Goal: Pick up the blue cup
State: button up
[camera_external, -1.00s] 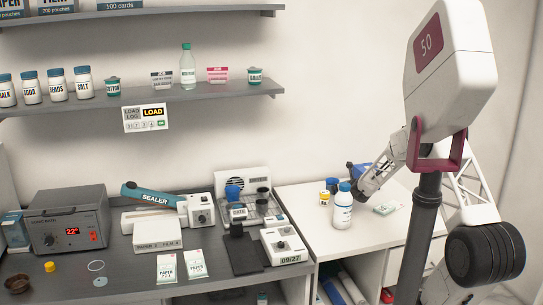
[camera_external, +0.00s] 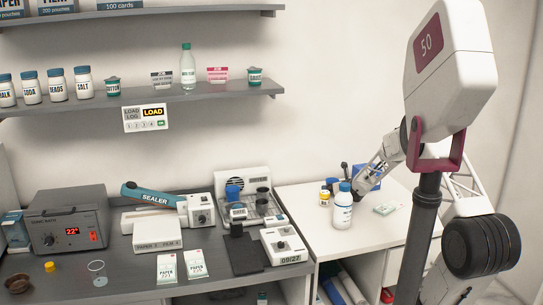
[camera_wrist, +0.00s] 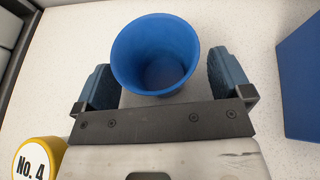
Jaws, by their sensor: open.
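In the wrist view the blue cup (camera_wrist: 155,55) stands on the white speckled worktop, its round open mouth toward the camera. My gripper (camera_wrist: 160,78) is open, with one blue-grey finger on each side of the cup. I cannot tell whether either finger touches it. In the external view my gripper (camera_external: 358,188) is low over the white worktop, just behind and right of the white bottle with a blue cap (camera_external: 342,212). I cannot clearly make out the cup there.
A blue box (camera_wrist: 300,80) stands on the right. A flat packet (camera_external: 385,209) lies on the worktop. The grey bench (camera_external: 225,283) holds several devices.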

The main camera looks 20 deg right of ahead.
jog(key=shift+c, duration=0.5)
jog(key=c, duration=0.9)
notch_tip(320, 180, up, 10)
dwell(0.6)
